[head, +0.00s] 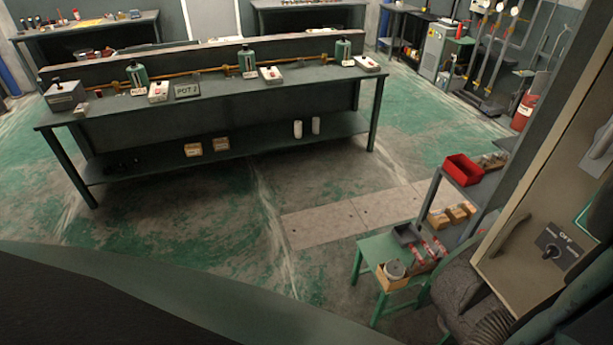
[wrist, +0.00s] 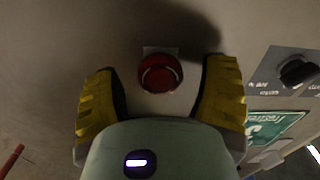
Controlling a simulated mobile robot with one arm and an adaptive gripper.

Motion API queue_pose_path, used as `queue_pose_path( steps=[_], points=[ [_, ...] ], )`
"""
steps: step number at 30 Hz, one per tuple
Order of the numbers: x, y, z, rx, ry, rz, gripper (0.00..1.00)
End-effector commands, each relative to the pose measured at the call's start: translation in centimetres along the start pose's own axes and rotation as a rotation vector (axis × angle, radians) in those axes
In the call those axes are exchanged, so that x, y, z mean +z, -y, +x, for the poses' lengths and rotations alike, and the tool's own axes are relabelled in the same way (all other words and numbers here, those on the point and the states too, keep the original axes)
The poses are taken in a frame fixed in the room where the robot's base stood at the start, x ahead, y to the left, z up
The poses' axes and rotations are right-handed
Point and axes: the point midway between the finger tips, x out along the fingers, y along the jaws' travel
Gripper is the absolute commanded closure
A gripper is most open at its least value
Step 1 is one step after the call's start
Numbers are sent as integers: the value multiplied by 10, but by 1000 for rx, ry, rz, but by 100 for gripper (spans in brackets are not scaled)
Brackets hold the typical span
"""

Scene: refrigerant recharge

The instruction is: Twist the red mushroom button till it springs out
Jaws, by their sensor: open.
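The red mushroom button (wrist: 160,74) sits on a pale panel in the wrist view, with a light square plate partly visible behind it. My gripper (wrist: 163,88) is open, its yellow ribbed fingers on the left and right of the button with a gap on each side. The button appears between the fingertips, and nothing is held. How far the fingertips stand from the panel is hard to tell. The head view does not show the button or my gripper.
A dark rotary switch (wrist: 298,72) and a green sign (wrist: 272,127) are right of my fingers. In the head view, a beige cabinet (head: 520,245) with an OFF switch (head: 553,251) stands at right, beside a green stool (head: 376,262). The middle floor is clear.

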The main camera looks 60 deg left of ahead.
Motion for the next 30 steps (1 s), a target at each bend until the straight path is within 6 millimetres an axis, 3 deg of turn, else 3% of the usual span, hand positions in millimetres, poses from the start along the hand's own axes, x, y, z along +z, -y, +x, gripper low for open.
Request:
queue_pose_path(
  steps=[10, 30],
  points=[
    [0, 1, 0, -3, -1, 0, 25],
    [0, 0, 0, -1, 0, 0, 94]
  ],
)
